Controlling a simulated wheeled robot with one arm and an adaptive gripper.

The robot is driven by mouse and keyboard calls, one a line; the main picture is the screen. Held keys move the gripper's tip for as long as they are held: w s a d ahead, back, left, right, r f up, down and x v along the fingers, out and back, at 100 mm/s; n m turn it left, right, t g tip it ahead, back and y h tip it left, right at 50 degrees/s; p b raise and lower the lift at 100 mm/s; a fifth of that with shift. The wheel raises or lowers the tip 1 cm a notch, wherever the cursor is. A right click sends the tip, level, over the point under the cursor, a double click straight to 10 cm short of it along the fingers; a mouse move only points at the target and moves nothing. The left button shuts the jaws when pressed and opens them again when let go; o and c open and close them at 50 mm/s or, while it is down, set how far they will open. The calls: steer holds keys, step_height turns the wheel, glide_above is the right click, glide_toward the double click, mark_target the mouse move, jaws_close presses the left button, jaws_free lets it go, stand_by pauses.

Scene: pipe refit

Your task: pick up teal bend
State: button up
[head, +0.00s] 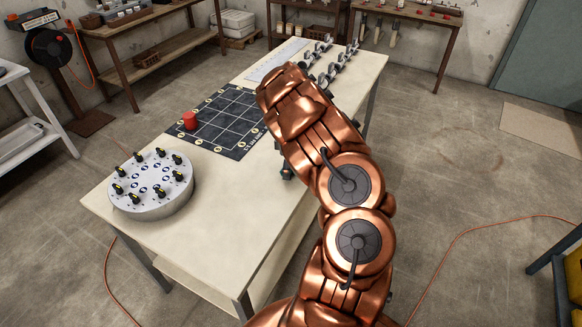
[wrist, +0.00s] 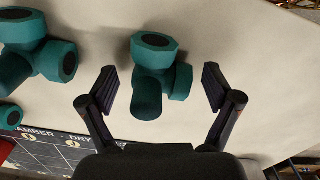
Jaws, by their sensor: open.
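A teal pipe fitting (wrist: 153,75), which looks like the teal bend, sits on the pale tabletop in the wrist view. It has dark-ended collars at the top and right, and a thick arm points down toward me. My gripper (wrist: 160,73) is open, with one finger on each side of this piece and visible gaps to both. Nothing is held.
More teal fittings (wrist: 35,52) lie at the left of the wrist view. A dark grid mat (head: 224,118) bears a red piece (head: 190,121). A round white device with black knobs (head: 152,186) stands at the table's front left. Metal fittings (head: 340,62) stand at the far end.

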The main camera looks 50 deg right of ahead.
steer(key=c, duration=1.2)
steer(key=shift+c, duration=0.3)
